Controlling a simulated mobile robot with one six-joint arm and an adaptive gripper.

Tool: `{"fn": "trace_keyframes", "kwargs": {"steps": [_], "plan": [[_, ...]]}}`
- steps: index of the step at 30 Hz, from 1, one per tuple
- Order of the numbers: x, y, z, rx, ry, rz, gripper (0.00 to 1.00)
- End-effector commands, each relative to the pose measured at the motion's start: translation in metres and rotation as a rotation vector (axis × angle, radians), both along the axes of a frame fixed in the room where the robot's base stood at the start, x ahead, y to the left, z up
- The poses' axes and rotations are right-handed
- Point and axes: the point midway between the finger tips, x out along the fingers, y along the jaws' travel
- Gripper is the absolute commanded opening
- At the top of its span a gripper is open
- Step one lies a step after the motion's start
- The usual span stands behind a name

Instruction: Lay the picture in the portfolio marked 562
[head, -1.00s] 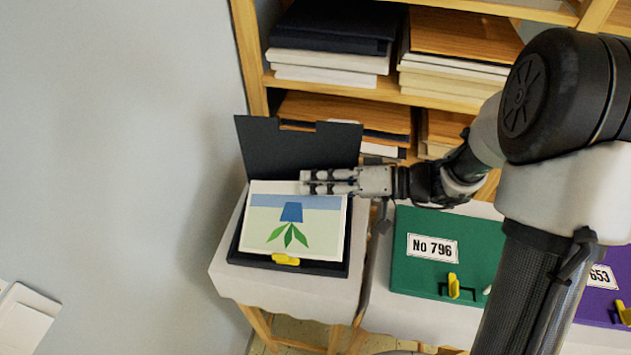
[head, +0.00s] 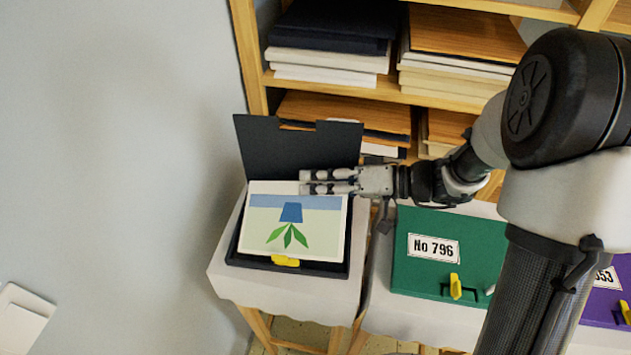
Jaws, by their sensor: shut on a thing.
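The picture (head: 291,243) shows a blue pot with green leaves, upside down in my view, under a blue band. It lies over the open black portfolio (head: 236,254) at the left, within its outline. I cannot tell whether it rests on the bottom or hangs just above. The portfolio's lid (head: 297,148) stands up behind it, and a yellow clasp (head: 285,261) shows at its front. No number is visible on this portfolio. My gripper (head: 304,182) is shut on the picture's far edge, near its right corner.
A shut green portfolio marked No 796 (head: 480,262) lies on the table to the right. A purple portfolio (head: 599,315), its label partly hidden by my arm, is farther right. Shelves with stacked boards (head: 335,78) stand behind. A wall is at the left.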

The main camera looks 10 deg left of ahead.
Motion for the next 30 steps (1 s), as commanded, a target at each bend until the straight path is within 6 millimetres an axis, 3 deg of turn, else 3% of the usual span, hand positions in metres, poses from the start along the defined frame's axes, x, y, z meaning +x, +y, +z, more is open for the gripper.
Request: {"fn": "trace_keyframes", "kwargs": {"steps": [28,29,30], "plan": [[-0.0022,0.0001,-0.0029,-0.007,0.001,0.005,0.0],[-0.0022,0.0001,-0.0029,-0.007,0.001,0.005,0.12],[-0.0022,0.0001,-0.0028,-0.007,0.001,0.005,0.14]]}}
